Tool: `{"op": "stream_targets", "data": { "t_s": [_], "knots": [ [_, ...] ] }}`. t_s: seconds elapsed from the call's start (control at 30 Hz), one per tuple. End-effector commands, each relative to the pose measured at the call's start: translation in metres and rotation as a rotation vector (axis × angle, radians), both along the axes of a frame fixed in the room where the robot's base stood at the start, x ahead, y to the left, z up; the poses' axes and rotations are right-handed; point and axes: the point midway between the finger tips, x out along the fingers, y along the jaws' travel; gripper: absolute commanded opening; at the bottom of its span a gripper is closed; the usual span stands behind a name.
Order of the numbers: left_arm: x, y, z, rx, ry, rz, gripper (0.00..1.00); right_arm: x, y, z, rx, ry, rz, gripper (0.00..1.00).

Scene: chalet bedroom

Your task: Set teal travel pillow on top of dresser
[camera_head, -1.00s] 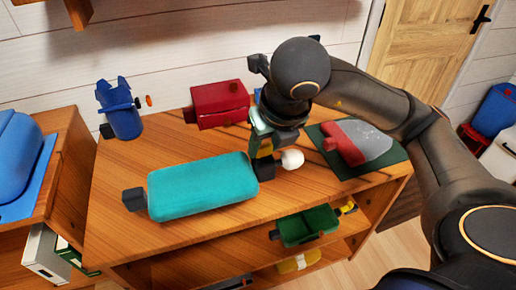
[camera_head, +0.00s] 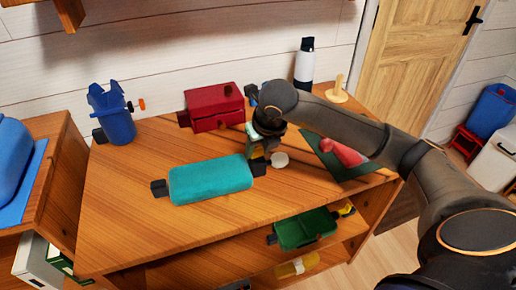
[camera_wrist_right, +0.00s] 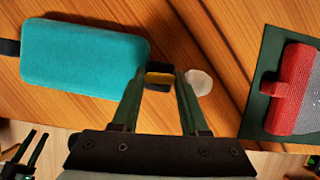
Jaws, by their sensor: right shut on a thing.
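The teal travel pillow (camera_head: 210,180) is a rounded block with a dark tab at each end. It lies flat, on or just above the wooden dresser top (camera_head: 130,215); a gap beneath cannot be made out. My right gripper (camera_head: 258,158) reaches down at the pillow's right end and is shut on its dark tab. The right wrist view shows the green fingers (camera_wrist_right: 158,95) on both sides of that tab, with the pillow (camera_wrist_right: 82,57) to the left. My left gripper (camera_wrist_right: 32,146) shows small at that view's lower left, fingers apart and empty.
A blue holder (camera_head: 116,118) and a red box (camera_head: 214,106) stand behind the pillow. A white round thing (camera_head: 280,159) is beside my right gripper. A red-and-grey item lies on a dark green mat (camera_head: 318,152). A bottle (camera_head: 303,68) stands at the back. The front left top is clear.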

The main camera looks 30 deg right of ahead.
Motion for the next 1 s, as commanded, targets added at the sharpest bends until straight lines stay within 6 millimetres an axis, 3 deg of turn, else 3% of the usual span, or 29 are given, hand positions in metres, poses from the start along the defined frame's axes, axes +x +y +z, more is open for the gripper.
{"op": "stream_targets", "data": {
  "t_s": [0.4, 0.43, 0.67, 1.0],
  "knots": [
    [-0.0010, 0.0010, -0.0075, 0.003, 0.005, 0.001, 0.50, 0.0004, 0.0002, -0.0062, 0.002, -0.003, -0.001, 0.00],
    [-0.0011, 0.0010, -0.0057, 0.002, 0.006, 0.000, 0.50, 0.0001, 0.0000, -0.0050, 0.000, -0.001, -0.001, 0.47],
    [-0.0011, 0.0008, -0.0050, 0.002, 0.006, 0.000, 0.50, 0.0000, 0.0001, -0.0046, 0.000, -0.001, -0.001, 0.73],
    [-0.0005, 0.0004, 0.0008, 0.001, 0.003, -0.001, 0.50, 0.0000, 0.0002, 0.0000, 0.001, -0.001, -0.001, 0.74]
  ]
}}
